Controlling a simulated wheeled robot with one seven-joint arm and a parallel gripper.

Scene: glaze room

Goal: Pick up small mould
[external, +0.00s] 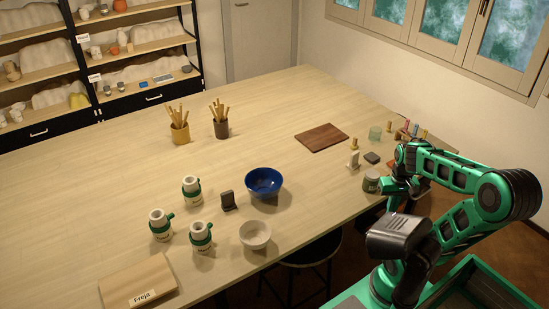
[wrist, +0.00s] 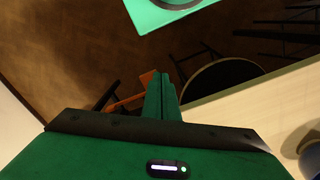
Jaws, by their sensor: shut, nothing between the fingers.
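Three white moulds with green bands stand upright on the table: one further back (external: 192,190), one at the left (external: 161,226) and one in front (external: 201,238). I cannot tell for sure which is the small mould. My gripper (wrist: 161,76) is shut and empty, its green fingers pressed together over the brown floor in the wrist view. In the external view my arm is folded at the right, beyond the table's right edge and well apart from the moulds. No mould can be made out in the wrist view.
A blue bowl (external: 264,182), a pale bowl (external: 255,235) and a small dark block (external: 228,200) stand near the moulds. A wooden board (external: 138,284) marked Freja lies front left. A grey jar (external: 371,181) stands near my arm. A stool (wrist: 222,84) is beside the table edge.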

